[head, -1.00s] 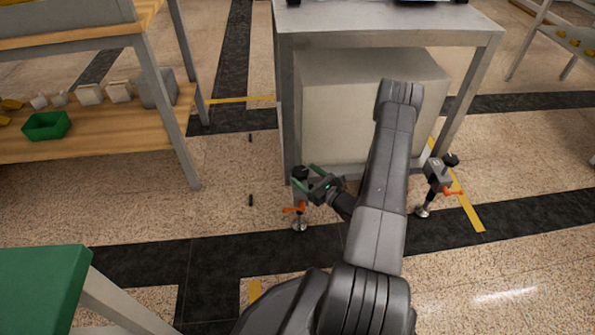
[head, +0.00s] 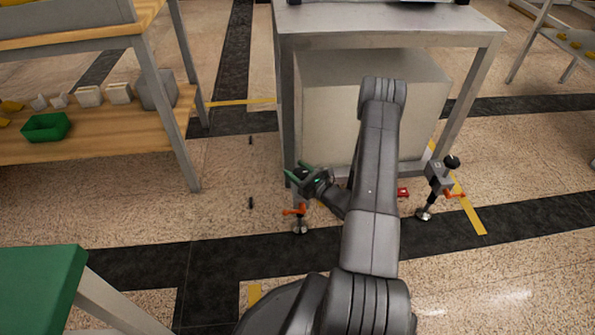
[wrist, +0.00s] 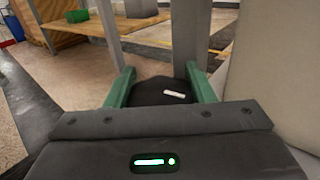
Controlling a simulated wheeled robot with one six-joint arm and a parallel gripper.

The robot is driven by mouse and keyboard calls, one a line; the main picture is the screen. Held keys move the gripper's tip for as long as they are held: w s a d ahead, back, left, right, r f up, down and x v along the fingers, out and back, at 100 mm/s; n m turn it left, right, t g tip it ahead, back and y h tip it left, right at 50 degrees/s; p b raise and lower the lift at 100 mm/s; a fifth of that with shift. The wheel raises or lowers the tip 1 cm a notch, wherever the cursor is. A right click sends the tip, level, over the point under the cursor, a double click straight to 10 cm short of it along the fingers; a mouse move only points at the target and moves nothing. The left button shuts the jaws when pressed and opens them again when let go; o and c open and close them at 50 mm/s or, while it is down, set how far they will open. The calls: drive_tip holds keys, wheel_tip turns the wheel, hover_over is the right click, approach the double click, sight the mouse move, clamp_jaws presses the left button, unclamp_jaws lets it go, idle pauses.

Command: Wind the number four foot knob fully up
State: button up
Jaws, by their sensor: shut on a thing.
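A levelling foot (head: 300,226) with an orange lever (head: 294,211) and a round metal pad stands at the bench's front left leg. Its black knob (wrist: 165,92), with a white mark on top, sits between my green fingers in the wrist view. My gripper (head: 298,171) is shut on this knob from the front right. In the head view my gripper hides the knob and the foot's upper part. A similar foot (head: 435,178) with a black knob and orange lever stands at the front right. I cannot read a number on either foot.
A grey bench (head: 390,40) stands over a large pale box (head: 335,105) close behind my gripper. A small red item (head: 403,192) shows beside my arm. A wooden shelf (head: 90,140) is at the left, a green-topped table (head: 40,285) at front left. The floor between is mostly open.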

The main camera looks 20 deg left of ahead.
drive_tip(key=shift+f+n+g, duration=0.1)
drive_tip(key=shift+n+g, duration=0.2)
drive_tip(key=shift+g, duration=0.2)
drive_tip(key=n+g+b, duration=0.1)
drive_tip(key=g, duration=0.1)
drive_tip(key=n+g+b, duration=0.1)
drive_tip(key=n+g, duration=0.1)
drive_tip(key=n+g+y+b, duration=0.1)
drive_tip(key=g, duration=0.1)
drive_tip(key=shift+s+f+g+b, duration=0.1)
drive_tip(key=shift+s+g+b, duration=0.15)
drive_tip(key=shift+g+b, duration=0.15)
drive_tip(key=n+g, duration=0.1)
drive_tip(key=n+g+b, duration=0.1)
drive_tip(key=g, duration=0.1)
drive_tip(key=n+g+h, duration=0.1)
drive_tip(key=shift+s+n+g, duration=0.25)
drive_tip(key=shift+n+g, duration=0.05)
drive_tip(key=shift+g, duration=0.1)
drive_tip(key=shift+s+d+n+g+h+b, duration=0.15)
drive_tip(key=shift+n+g+h+b, duration=0.3)
drive_tip(key=shift+n+g+h, duration=0.95)
drive_tip(key=shift+g+y, duration=0.3)
drive_tip(key=shift+g, duration=0.3)
drive_tip(key=o, duration=1)
drive_tip(key=shift+r, duration=0.2)
